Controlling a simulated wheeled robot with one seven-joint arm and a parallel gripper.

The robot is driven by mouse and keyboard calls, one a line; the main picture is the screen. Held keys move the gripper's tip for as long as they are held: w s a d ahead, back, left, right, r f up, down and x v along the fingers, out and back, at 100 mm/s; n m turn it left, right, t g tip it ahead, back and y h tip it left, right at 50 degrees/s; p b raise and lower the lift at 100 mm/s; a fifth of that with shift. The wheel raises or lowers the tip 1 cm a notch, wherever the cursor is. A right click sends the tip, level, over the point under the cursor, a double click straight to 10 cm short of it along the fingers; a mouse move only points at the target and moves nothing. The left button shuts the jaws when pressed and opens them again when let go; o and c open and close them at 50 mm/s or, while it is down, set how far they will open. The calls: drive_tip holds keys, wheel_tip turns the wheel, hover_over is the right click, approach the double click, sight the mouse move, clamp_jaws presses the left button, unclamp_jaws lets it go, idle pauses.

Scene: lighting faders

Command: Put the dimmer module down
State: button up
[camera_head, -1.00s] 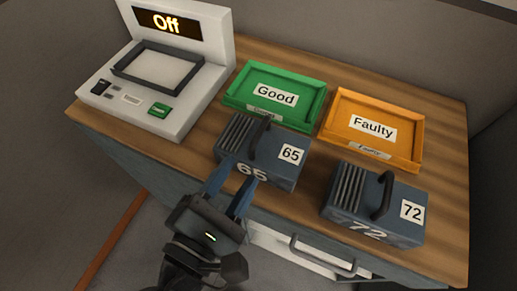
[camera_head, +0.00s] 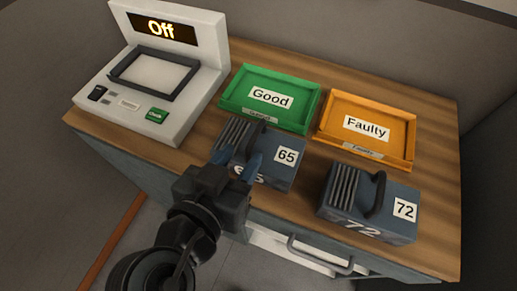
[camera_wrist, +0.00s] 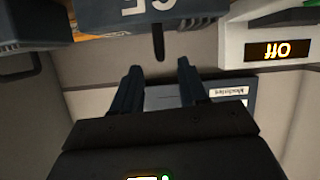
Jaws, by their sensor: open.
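Module 65 (camera_head: 270,172) is a dark grey-blue box with ribbing, a black handle and a white 65 label. It stands on the wooden counter in front of the green Good tray. Module 72 (camera_head: 345,208), of the same kind, stands to its right, in front of the orange Faulty tray. My gripper (camera_head: 236,162) is open and empty, its blue fingers overlapping the near side of module 65 and hiding part of its front number. In the wrist view my open fingers (camera_wrist: 160,78) have nothing between them; module 65 (camera_wrist: 110,20) is upside down beyond them.
The Good tray (camera_head: 310,108) and Faulty tray (camera_head: 411,145) look empty. A white tester (camera_head: 178,132) with an empty framed bed and an "Off" display stands at the left. A drawer handle (camera_head: 320,259) juts from the counter front. Bare counter lies right of the Faulty tray.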

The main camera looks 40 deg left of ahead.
sight(254, 136)
drive_tip(key=shift+w+a+m, duration=0.1)
drive_tip(key=shift+w+m, duration=0.2)
drive_tip(key=shift+m, duration=0.1)
drive_tip(key=p+x, duration=0.1)
drive_tip(key=x, duration=0.6)
drive_tip(key=shift+w+a+r+p, duration=0.1)
drive_tip(key=shift+w+r+p, duration=0.1)
drive_tip(key=shift+p, duration=0.2)
drive_tip(key=shift+c, duration=0.2)
clamp_jaws()
idle(0.5)
drive_tip(key=shift+r, duration=0.1)
